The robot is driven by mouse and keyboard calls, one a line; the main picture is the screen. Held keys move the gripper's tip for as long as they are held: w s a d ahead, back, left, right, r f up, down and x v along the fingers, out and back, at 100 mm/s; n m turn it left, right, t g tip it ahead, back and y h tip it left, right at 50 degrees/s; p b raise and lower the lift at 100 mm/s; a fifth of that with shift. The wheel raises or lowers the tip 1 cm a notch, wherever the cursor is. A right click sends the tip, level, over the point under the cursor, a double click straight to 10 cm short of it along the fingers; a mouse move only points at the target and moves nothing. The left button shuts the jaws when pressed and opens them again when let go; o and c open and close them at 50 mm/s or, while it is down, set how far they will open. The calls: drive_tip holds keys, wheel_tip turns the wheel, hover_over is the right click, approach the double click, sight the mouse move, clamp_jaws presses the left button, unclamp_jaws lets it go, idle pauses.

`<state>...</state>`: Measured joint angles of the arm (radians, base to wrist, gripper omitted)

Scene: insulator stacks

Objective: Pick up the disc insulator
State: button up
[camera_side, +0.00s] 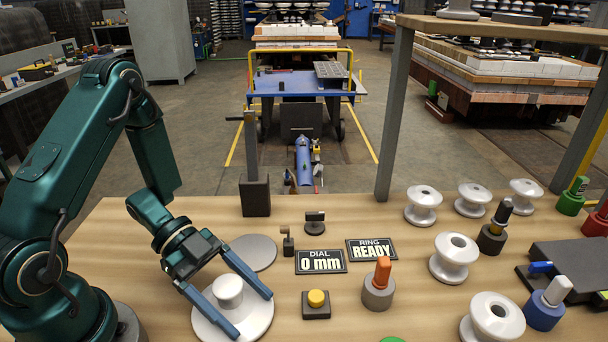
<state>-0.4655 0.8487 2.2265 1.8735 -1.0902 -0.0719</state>
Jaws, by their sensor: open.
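The disc insulator (256,317) is a wide white disc with a short raised cap in its middle. It lies flat on the wooden table near the front, left of centre. My gripper (254,315) is open, with its two long blue fingers reaching down on either side of the raised cap, over the disc. The fingers look apart from the cap. I cannot tell whether the fingertips touch the disc's surface.
A flat grey round plate (252,253) lies behind the disc. A yellow button box (316,304), a dial sign (321,262) and a ring sign (371,250) stand to the right. An upright post (252,165) rises behind. Several white spool insulators (454,258) fill the right side.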

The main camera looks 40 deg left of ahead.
drive_tip(key=shift+d+f, duration=0.15)
drive_tip(key=shift+d, duration=0.15)
clamp_jaws()
drive_tip(key=shift+w+r, duration=0.1)
drive_tip(key=shift+r, duration=0.1)
